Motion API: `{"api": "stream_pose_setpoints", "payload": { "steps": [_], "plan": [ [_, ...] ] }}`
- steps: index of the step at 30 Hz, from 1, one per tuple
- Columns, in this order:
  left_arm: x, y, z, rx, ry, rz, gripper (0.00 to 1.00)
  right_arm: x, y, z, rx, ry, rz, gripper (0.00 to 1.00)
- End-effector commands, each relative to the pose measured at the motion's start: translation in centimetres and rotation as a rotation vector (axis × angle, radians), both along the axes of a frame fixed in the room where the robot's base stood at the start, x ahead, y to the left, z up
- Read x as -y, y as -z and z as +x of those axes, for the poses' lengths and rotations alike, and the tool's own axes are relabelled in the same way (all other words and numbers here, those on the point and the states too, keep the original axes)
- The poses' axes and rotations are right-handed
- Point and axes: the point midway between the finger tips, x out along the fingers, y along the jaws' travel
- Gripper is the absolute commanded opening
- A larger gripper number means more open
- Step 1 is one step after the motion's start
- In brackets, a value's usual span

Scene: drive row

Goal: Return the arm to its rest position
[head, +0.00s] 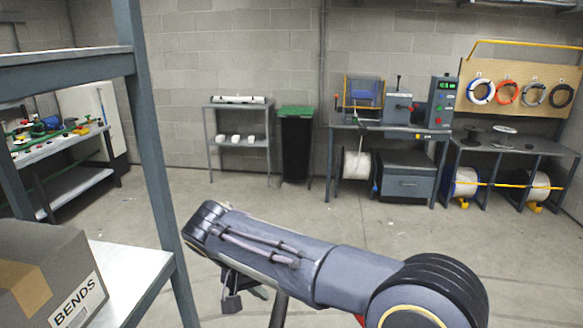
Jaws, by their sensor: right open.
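My right arm (330,275) comes in from the lower right and stretches left across the lower middle of the head view. Its right gripper (245,296) hangs below the wrist, pointing down, open with nothing seen between the fingers. It is to the right of the blue-grey shelf post and apart from it in the picture. Part of the gripper is hidden under the wrist. My left gripper is not in view.
A cardboard box labelled BENDS (45,270) sits on the shelf rack (155,150) close at left. A workbench (390,132), a green-lidded bin (296,150) and a small shelf (240,140) stand along the back wall.

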Motion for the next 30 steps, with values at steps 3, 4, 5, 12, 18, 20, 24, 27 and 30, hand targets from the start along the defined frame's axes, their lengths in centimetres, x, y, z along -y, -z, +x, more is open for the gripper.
{"api": "stream_pose_setpoints", "payload": {
  "steps": [3,4,5,12,18,20,24,27,30],
  "plan": [
    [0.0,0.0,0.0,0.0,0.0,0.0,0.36,7.4,-1.7,-0.8,-0.074,-0.004,0.126,0.5],
    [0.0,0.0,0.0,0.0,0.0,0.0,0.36,9.1,-1.9,-1.3,-0.089,-0.009,0.16,0.5],
    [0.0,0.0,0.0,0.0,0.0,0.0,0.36,10.6,-2.0,-1.9,-0.102,-0.012,0.194,0.5],
    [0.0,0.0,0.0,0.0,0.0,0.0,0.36,20.8,-1.6,-9.0,-0.117,-0.027,0.469,0.5],
    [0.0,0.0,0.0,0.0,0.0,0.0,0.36,25.0,0.4,-16.3,-0.009,-0.017,0.671,0.5],
    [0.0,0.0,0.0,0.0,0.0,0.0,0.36,25.5,1.3,-18.3,0.037,-0.01,0.717,0.5],
    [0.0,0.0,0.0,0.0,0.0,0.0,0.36,25.7,3.1,-21.5,0.143,0.006,0.79,0.5],
    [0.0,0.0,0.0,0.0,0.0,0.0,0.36,25.6,4.0,-22.7,0.197,0.013,0.815,0.5],
    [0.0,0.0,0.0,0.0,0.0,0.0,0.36,25.4,4.5,-23.3,0.225,0.015,0.825,0.5]
  ]
}}
